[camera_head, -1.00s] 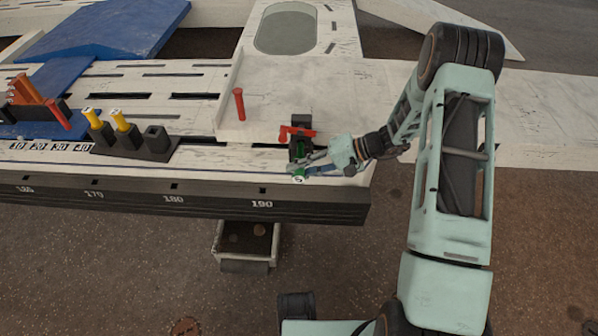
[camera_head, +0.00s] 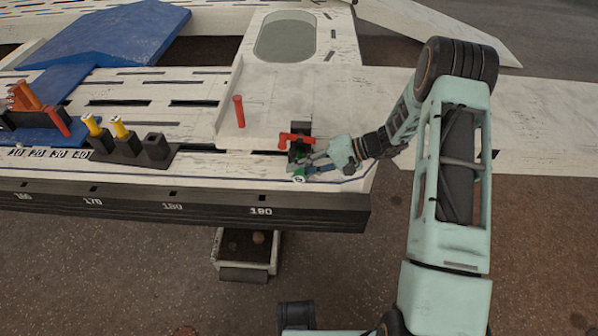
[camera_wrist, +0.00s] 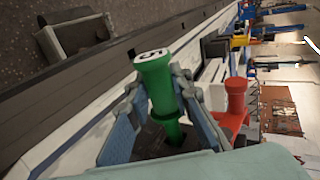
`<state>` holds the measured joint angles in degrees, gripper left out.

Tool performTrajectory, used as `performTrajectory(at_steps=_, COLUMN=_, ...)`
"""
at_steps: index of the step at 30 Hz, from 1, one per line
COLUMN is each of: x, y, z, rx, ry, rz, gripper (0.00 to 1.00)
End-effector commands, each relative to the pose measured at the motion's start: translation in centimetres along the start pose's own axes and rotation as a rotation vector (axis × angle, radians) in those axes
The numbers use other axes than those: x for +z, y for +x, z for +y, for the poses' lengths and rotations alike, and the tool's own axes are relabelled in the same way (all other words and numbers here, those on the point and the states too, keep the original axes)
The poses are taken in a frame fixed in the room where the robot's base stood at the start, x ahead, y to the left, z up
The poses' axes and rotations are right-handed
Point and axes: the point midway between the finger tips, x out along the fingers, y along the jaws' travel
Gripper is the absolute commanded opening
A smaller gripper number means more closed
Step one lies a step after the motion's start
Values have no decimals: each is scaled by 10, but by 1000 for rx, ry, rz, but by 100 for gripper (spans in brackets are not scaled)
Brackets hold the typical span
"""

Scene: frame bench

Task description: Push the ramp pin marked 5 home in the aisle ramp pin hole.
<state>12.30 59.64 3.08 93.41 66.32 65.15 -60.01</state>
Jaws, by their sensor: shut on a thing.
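The green ramp pin marked 5 (camera_wrist: 156,80) stands between the two fingers of my gripper (camera_wrist: 150,115) in the wrist view, its white numbered top toward the camera. Its lower end goes down to a dark block (camera_wrist: 155,142), partly hidden by the fingers; I cannot tell how deep it sits. My gripper is shut on the pin.
A red handle-like part (camera_head: 296,139) is close behind my gripper. Yellow pins (camera_head: 118,127) stand in a black holder (camera_head: 155,148) farther left. A tray (camera_head: 246,252) hangs below the bench edge.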

Motion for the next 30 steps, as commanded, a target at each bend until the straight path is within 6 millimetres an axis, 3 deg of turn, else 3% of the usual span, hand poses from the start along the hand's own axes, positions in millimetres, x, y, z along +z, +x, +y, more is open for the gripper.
performTrajectory(at_steps=30, x=-26, y=0, z=0, rx=-1, ry=-1, rz=1, gripper=0)
